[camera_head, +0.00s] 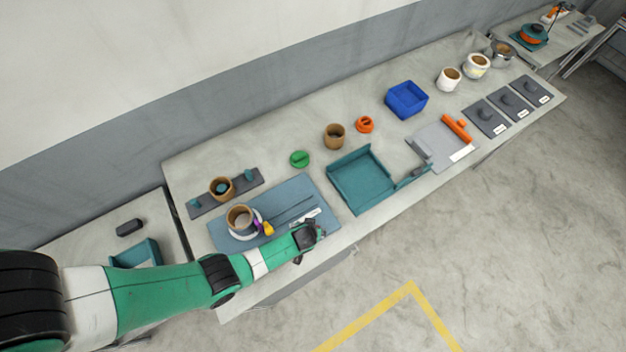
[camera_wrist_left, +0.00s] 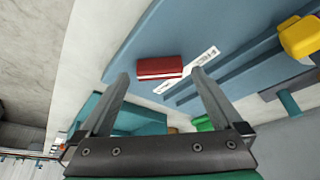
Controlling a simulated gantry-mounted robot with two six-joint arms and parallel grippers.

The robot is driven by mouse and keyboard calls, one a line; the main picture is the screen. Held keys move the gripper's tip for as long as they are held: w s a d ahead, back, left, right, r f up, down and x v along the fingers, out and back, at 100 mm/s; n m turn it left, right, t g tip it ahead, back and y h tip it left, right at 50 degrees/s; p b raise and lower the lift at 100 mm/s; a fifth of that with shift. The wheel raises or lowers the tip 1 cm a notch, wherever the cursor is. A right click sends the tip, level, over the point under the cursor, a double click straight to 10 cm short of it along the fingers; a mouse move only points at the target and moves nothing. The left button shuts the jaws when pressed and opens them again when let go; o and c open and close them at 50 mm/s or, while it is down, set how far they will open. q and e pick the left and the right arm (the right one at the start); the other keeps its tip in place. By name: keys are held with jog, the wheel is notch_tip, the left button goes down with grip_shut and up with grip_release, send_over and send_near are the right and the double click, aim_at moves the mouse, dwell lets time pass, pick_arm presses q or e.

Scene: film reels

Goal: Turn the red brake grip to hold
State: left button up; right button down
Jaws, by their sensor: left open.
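The red brake grip (camera_wrist_left: 160,67) shows in the left wrist view as a small red block on the blue-grey board (camera_wrist_left: 135,45). A white label (camera_wrist_left: 188,68) with dark lettering lies beside it; I cannot read it surely. My left gripper (camera_wrist_left: 158,74) is open, its two fingers on either side of the grip in the picture; I see no contact. In the head view the left gripper (camera_head: 310,236) is over the front right edge of the board (camera_head: 285,190), and the red grip is hidden there. My right gripper is not in view.
On the board stand a tan reel cup (camera_head: 239,216) and yellow and purple pieces (camera_head: 267,228). A teal tray (camera_head: 358,180) stands to the right, with a green knob (camera_head: 299,158) behind. A blue bin (camera_head: 406,98) is farther back. The floor in front is clear.

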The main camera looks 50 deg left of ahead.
pick_arm(q)
jog(key=shift+w+a+f, duration=0.1)
jog(key=shift+w+f, duration=0.05)
jog(key=shift+f, duration=0.2)
jog(key=c, duration=1.3)
